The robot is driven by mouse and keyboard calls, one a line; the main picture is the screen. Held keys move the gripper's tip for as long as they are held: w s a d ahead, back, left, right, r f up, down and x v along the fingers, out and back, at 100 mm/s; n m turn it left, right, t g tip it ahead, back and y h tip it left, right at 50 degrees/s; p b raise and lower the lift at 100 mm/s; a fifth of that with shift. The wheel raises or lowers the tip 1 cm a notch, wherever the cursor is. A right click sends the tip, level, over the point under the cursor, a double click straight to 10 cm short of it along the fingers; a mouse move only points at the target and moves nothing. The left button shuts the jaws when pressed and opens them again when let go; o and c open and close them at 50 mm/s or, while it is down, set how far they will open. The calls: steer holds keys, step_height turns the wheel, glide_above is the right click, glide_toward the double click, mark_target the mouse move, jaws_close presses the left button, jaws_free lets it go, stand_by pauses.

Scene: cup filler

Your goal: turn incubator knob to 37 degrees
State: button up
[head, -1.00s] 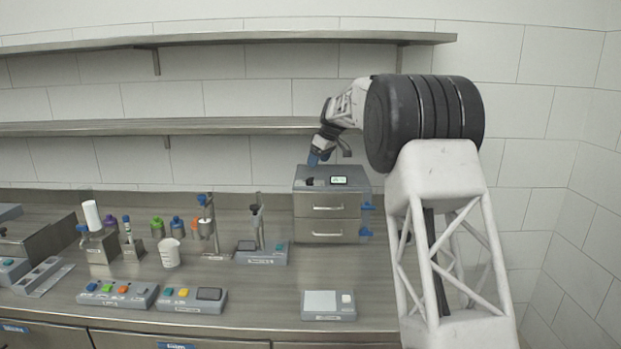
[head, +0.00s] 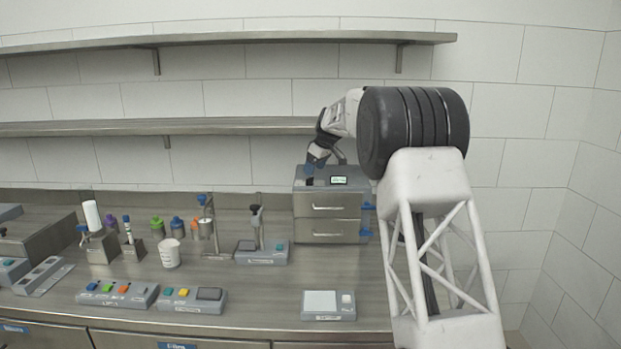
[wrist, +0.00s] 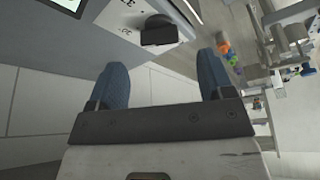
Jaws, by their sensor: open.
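The incubator (head: 328,211) is a grey box with two metal drawers, at the back of the bench in the head view. In the wrist view the black knob (wrist: 159,30) is on a pale dial face with printed numbers too blurred to read surely. My gripper (wrist: 162,80) has blue fingers that stand apart with nothing between them. The knob lies a little beyond the fingertips, apart from them. In the head view my gripper (head: 316,166) is just above the knob.
A shelf (head: 150,127) runs behind and above the incubator. Left of it stand a stirrer-like stand (head: 257,225), a white cup (head: 170,252) and several bottles. Button boxes (head: 117,294) and a scale (head: 328,304) sit at the front. The bench between is clear.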

mark_target(310, 178)
steer(key=shift+x, duration=2.45)
steer(key=shift+c, duration=0.3)
steer(key=c, duration=0.9)
steer(key=shift+o, duration=0.2)
steer(key=shift+m, duration=0.4)
steer(key=m+h, duration=0.1)
steer(key=m, duration=0.1)
steer(key=m+t, duration=0.1)
steer(key=m, duration=0.2)
steer(key=shift+s+m+t+h, duration=0.15)
steer(key=shift+m+t+h, duration=0.15)
steer(key=shift+h, duration=0.1)
steer(key=m+h, duration=0.1)
steer(key=m, duration=0.1)
steer(key=m+h, duration=0.1)
steer(key=m, duration=0.2)
steer(key=shift+a+t, duration=0.1)
steer(key=shift+t, duration=0.2)
steer(key=shift+m, duration=0.4)
